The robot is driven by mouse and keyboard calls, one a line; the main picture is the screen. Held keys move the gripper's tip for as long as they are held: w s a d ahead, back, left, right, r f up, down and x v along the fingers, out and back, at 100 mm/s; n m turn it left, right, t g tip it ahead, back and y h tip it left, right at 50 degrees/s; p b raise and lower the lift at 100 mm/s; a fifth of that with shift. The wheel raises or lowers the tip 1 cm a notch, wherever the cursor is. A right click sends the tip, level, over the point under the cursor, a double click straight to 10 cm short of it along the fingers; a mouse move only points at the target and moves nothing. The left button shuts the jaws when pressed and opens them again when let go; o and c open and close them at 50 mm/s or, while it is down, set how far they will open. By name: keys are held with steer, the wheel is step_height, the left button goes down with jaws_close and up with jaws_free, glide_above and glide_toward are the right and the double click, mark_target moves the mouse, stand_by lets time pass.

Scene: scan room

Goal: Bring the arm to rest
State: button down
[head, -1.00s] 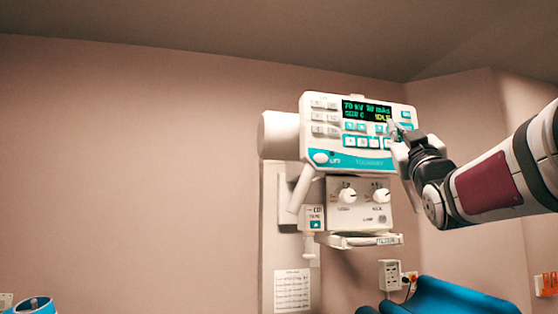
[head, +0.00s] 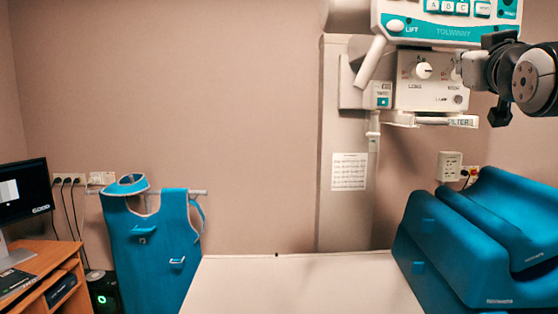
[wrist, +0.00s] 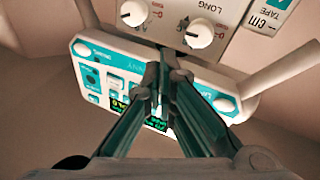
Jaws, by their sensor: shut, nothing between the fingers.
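My gripper (head: 464,68) shows at the upper right of the head view, at the end of my arm. It points left and overlaps the right part of the grey box with knobs (head: 413,91). In the wrist view my gripper (wrist: 164,62) has its two dark green fingers together at the tips, with nothing held. Behind them is the white and teal control panel (wrist: 226,104), seen upside down, with its lit display partly hidden by the fingers. I cannot tell the exact gap between fingertips and panel.
The control panel (head: 400,7) and its handle (head: 370,62) are close to my gripper. Below are a white table (head: 300,285) and blue padded covers (head: 470,240). A blue apron (head: 150,240) hangs at left beside a desk with a monitor (head: 22,195). Open wall space lies left of the column.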

steer(key=s+a+f+g+y, duration=0.2)
steer(key=s+a+f+g, duration=0.25)
steer(key=f, duration=0.55)
steer(key=s+a+f+g+y, duration=0.25)
steer(key=s+a+f, duration=0.25)
steer(key=f, duration=0.5)
steer(key=s+a+f+g, duration=0.2)
steer(key=s+f+g, duration=0.1)
steer(key=s+f, duration=0.4)
steer(key=s+a+f+n+g, duration=0.1)
steer(key=s+a+f+g, duration=0.2)
steer(key=s+f, duration=0.4)
steer(key=shift+s+a+f+g+y, duration=0.15)
steer(key=shift+s+f+g+y, duration=0.3)
steer(key=shift+s+g, duration=0.15)
steer(key=c, duration=2.4)
jaws_free()
